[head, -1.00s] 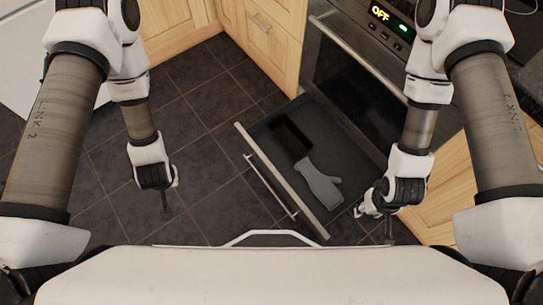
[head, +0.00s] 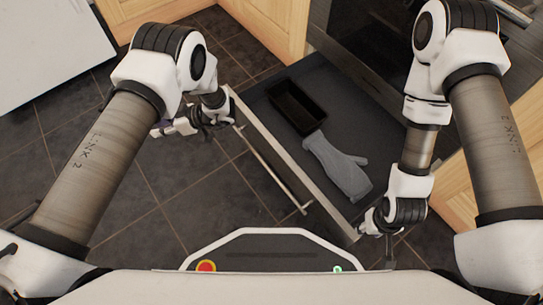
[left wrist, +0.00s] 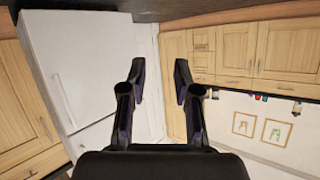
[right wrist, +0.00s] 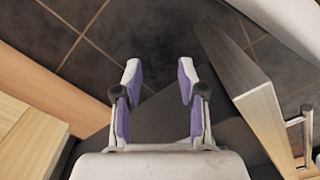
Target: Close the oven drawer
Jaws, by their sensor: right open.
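The oven drawer (head: 290,165) is pulled out below the oven (head: 350,52). Its bar handle (head: 278,170) runs along the outside of the front panel. A dark rectangular pan (head: 297,107) and a grey oven mitt (head: 338,165) lie inside. My left gripper (head: 166,130) is left of the drawer's far front corner, partly hidden by its own wrist; its fingers stand apart and empty in the left wrist view (left wrist: 160,78). My right gripper (head: 376,232) is at the drawer's near end; in the right wrist view its fingers (right wrist: 158,70) are apart and empty, and the drawer front (right wrist: 262,112) is to the right.
Wooden cabinets (head: 270,30) stand behind the drawer, and another wooden cabinet (head: 465,170) is right of my right gripper. A white appliance (head: 45,45) is at the far left. The dark tiled floor (head: 190,205) left of the drawer is clear.

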